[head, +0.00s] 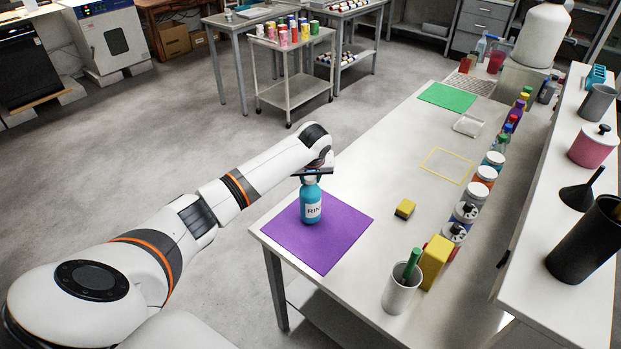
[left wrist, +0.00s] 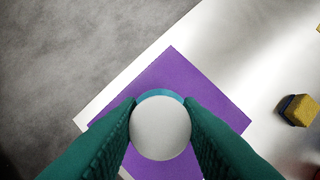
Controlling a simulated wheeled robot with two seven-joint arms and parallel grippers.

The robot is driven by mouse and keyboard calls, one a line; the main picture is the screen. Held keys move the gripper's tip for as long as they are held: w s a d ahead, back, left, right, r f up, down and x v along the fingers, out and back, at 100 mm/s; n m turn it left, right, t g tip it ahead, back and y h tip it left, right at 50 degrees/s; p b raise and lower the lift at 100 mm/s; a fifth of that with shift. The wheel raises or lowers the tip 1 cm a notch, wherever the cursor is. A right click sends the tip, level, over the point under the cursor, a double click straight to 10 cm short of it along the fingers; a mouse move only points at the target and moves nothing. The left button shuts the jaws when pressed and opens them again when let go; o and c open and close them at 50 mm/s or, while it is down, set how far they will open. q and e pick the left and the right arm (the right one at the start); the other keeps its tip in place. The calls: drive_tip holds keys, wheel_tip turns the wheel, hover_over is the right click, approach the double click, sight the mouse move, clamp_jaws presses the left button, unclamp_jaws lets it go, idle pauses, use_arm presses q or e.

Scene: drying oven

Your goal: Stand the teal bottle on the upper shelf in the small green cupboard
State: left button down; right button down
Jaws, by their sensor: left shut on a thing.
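The teal bottle (head: 311,203) has a white label and is upright over the purple mat (head: 341,240) at the table's near left corner. I cannot tell whether its base touches the mat. My left gripper (head: 313,173) is above the bottle and shut on its top. In the left wrist view the round white cap (left wrist: 160,128) sits between the two green fingers, with a teal rim of the bottle (left wrist: 160,93) behind it. The small green cupboard and its shelves are not in view. My right gripper is not in view.
A yellow sponge (head: 404,208) lies right of the mat. A white cup (head: 402,289) with a green item and a yellow block (head: 435,262) stand nearer. Several jars line the table's right side. A yellow outline (head: 447,165) and green mat (head: 447,97) lie farther back. The table's middle is mostly clear.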

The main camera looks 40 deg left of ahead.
use_arm(q)
drive_tip(key=shift+f, duration=0.5)
drive_tip(key=c, duration=1.4)
unclamp_jaws()
drive_tip(key=shift+f, duration=0.15)
drive_tip(key=o, duration=0.4)
